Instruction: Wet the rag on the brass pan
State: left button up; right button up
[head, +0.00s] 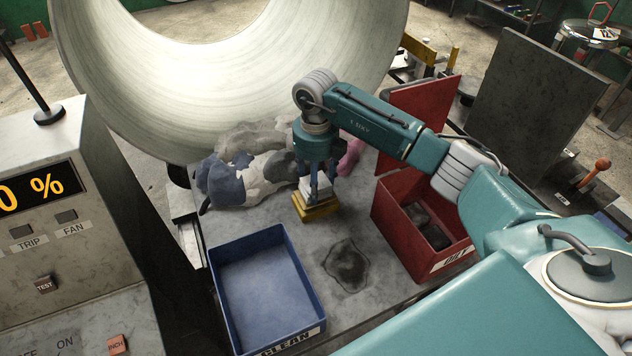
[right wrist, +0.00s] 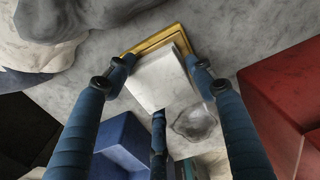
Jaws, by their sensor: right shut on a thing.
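My right gripper (head: 316,186) points down at the table and is shut on the white folded rag (head: 309,183). The rag is right above the brass pan (head: 318,212), a small rectangular yellow pan on the grey tabletop. In the right wrist view, the rag (right wrist: 158,80) sits between the blue fingers and covers much of the brass pan (right wrist: 150,42); its rim shows beyond the rag. I cannot tell whether the rag touches the pan. My left gripper is not in view.
A blue bin (head: 219,278) marked CLEAN stands empty at the front. A red bin (head: 399,236) with dark rags is at the right. A dark flat patch (head: 347,266) lies between them. Crumpled cloths (head: 230,185) lie behind, below the large metal dish (head: 240,85).

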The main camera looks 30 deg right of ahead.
jog(key=shift+f+b, duration=0.9)
jog(key=shift+f, duration=0.3)
dwell(2.0)
jog(key=shift+r, duration=0.15)
jog(key=shift+r+p, duration=2.25)
jog(key=shift+r, duration=1.2)
